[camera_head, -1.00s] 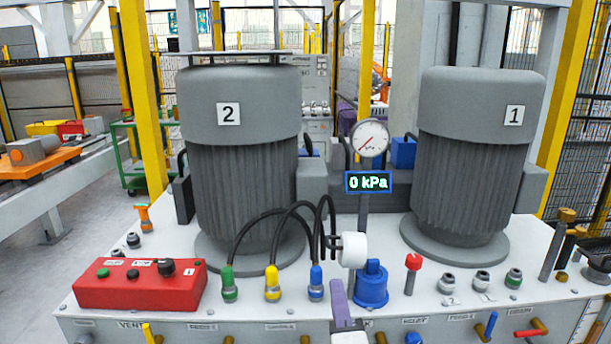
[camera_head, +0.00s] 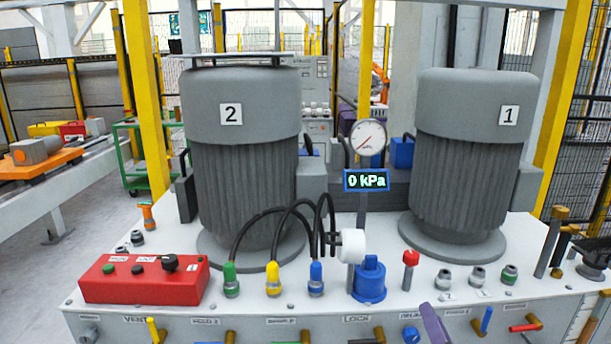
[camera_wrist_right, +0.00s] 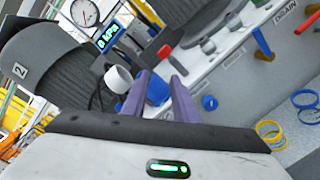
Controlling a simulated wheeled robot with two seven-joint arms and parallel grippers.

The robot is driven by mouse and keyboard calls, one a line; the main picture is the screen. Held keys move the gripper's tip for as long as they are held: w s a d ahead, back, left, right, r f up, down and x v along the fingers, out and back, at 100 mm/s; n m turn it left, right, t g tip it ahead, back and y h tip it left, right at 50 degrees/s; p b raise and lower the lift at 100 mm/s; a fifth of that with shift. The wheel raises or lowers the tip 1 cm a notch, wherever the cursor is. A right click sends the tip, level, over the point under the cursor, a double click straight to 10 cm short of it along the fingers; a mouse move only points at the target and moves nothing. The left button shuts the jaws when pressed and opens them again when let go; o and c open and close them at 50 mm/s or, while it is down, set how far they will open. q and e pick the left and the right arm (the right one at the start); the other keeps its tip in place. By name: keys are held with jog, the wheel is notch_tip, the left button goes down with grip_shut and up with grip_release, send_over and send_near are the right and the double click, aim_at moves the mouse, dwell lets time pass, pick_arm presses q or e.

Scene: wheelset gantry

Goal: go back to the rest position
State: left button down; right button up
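My right gripper (camera_head: 432,320) shows as a purple finger at the bottom edge of the head view, in front of the white bench's front face. In the right wrist view its two purple fingers (camera_wrist_right: 158,84) stand apart with nothing held between them. The bench (camera_head: 395,318) carries a blue knob (camera_head: 369,280), a white round knob (camera_head: 352,246) and a red-topped lever (camera_head: 411,258); the gripper is apart from them as far as I can see. My left gripper is in neither view.
Two grey motors, marked 2 (camera_head: 245,170) and 1 (camera_head: 465,150), stand on the bench. A red control box (camera_head: 145,281) and hoses with green, yellow and blue plugs are at the front left. A gauge (camera_head: 368,138) reads 0 kPa. Valve handles stick out along the front face.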

jog(key=s+d+f+m+g+y, duration=0.1)
jog(key=s+d+f+m+g, duration=0.15)
jog(key=s+f+m, duration=0.5)
jog(key=s+d+f+m+g+y, duration=0.1)
jog(key=s+f+m+g, duration=0.3)
jog(key=s+f, duration=0.7)
jog(key=s+d+f+m+g, duration=0.1)
jog(key=s+f+m+g, duration=0.4)
jog(key=s+f, duration=0.4)
jog(key=a+m+t+y, duration=0.1)
jog(key=a+m, duration=0.5)
jog(key=a, duration=0.6)
jog(key=shift+s+a+r+t, duration=0.15)
jog(key=shift+s+r+t, duration=0.1)
jog(key=shift+t, duration=0.4)
